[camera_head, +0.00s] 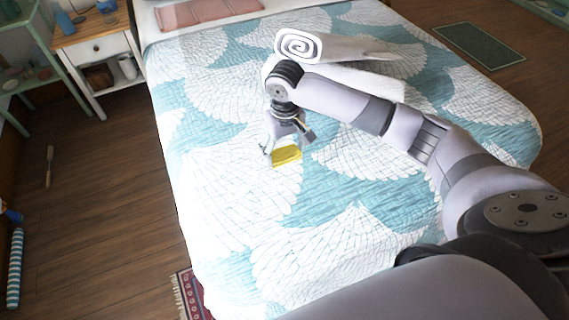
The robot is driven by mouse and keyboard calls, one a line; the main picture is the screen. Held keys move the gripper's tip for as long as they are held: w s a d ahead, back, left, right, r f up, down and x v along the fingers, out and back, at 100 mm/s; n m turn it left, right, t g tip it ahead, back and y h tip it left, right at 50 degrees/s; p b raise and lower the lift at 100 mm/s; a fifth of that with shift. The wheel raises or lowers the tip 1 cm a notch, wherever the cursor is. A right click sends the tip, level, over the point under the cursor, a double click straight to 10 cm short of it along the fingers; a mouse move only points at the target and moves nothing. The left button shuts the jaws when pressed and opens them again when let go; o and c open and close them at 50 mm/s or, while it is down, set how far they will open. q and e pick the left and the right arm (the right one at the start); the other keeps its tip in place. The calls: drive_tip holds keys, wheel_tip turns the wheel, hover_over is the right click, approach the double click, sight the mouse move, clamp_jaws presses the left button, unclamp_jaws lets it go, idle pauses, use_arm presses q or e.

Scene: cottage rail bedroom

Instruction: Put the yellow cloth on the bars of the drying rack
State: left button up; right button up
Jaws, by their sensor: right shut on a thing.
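The yellow cloth (287,157) is a small folded piece over the teal and white bed. My right gripper (286,146) is shut on the cloth and points down at it. I cannot tell whether the cloth touches the bedspread or hangs just above it. My right arm reaches in from the right across the bed. My left gripper is not in view. I see no drying rack in this view.
The bed (235,180) fills the middle. A rolled white towel (375,50) lies behind my right arm, and a pink folded cloth (205,12) lies at the head. A nightstand (95,48) stands at the upper left. The wooden floor on the left is mostly clear.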

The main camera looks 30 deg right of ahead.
sight(285, 171)
wheel_tip(285, 171, down, 6)
idle(0.5)
drive_tip(key=o, duration=1)
drive_tip(key=shift+f, duration=0.1)
